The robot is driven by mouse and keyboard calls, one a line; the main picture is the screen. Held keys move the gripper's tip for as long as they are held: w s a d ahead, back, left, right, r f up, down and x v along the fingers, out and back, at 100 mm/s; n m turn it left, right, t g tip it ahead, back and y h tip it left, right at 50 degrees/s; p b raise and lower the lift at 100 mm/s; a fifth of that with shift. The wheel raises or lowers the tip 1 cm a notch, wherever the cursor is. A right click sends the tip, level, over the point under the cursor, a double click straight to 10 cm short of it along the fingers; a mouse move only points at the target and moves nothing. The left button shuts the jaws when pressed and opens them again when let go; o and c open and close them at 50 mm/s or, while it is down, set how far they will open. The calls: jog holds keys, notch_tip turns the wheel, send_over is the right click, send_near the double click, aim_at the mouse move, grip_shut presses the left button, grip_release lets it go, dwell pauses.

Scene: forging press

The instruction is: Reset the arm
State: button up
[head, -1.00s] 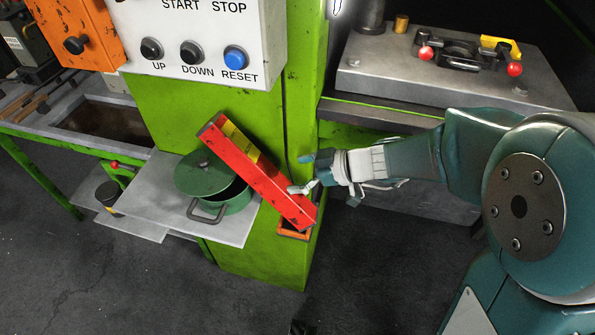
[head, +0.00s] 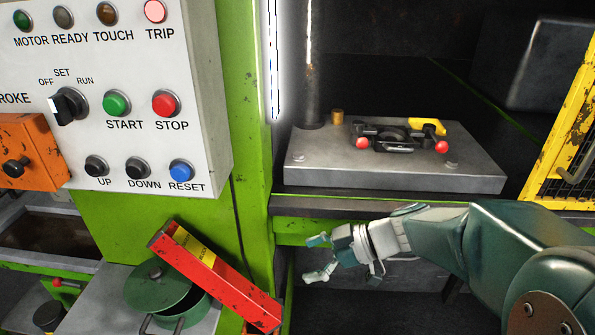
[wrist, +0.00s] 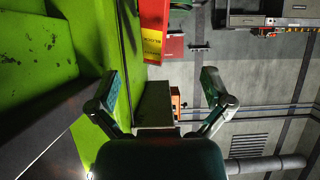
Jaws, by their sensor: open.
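My gripper (head: 318,258) is open and empty. In the head view it stands in front of the green press frame, right of the red block (head: 215,280) and below the press bed. The red block has a yellow label and leans at a slant against the green column, apart from my fingers. In the wrist view my gripper (wrist: 162,92) shows two spread fingers with nothing between them, and the red block (wrist: 154,28) hangs in at the top. My arm reaches in from the right.
A white control panel (head: 130,60) with buttons is at the upper left. A green pot (head: 165,290) stands on a grey shelf (head: 95,305). The press bed (head: 395,170) holds a black die with red knobs (head: 395,138). A yellow guard (head: 565,135) stands at the right.

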jog(key=s+d+r+m+t+h, duration=0.2)
jog(key=s+d+m+t+h, duration=0.2)
jog(key=s+d+m+h, duration=0.8)
jog(key=s+d+m, duration=0.1)
jog(key=m, duration=0.3)
jog(key=shift+s+r+t, duration=0.15)
jog(key=shift+r+t, duration=0.15)
jog(key=shift+r, duration=0.1)
jog(key=shift+s+d+r+m, duration=0.15)
jog(key=shift+d+m, duration=0.1)
jog(key=shift+m, duration=0.25)
jog(key=shift+c, duration=0.6)
jog(key=shift+w, duration=0.2)
